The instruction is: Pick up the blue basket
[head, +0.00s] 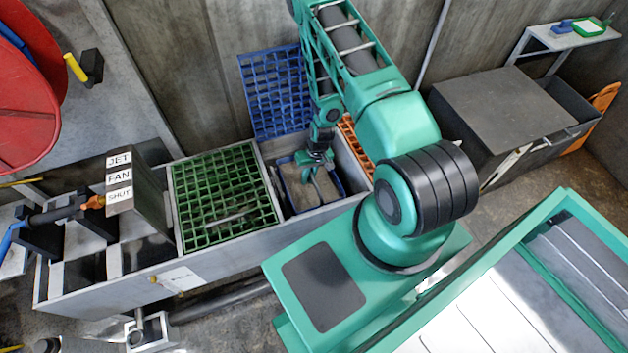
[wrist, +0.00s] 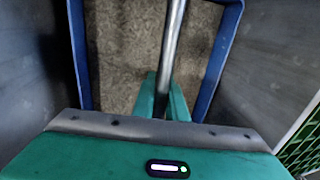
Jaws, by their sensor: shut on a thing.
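The blue basket (head: 286,185) sits inside an open compartment of the long grey bin. Its blue rim (wrist: 222,60) and brown, rough contents show in the wrist view. A grey metal handle bar (wrist: 172,50) crosses over the basket. My gripper (head: 318,172) reaches down into the compartment over the basket. In the wrist view my green fingers (wrist: 164,98) are on both sides of the bar, shut on it. My arm hides part of the basket in the head view, and the basket's near end is hidden in the wrist view.
A blue grid lid (head: 275,92) stands raised behind the compartment. A green grid lid (head: 225,197) covers the compartment on the left. An orange grid (head: 352,140) shows on the right. Grey compartment walls (wrist: 280,70) stand close to the basket.

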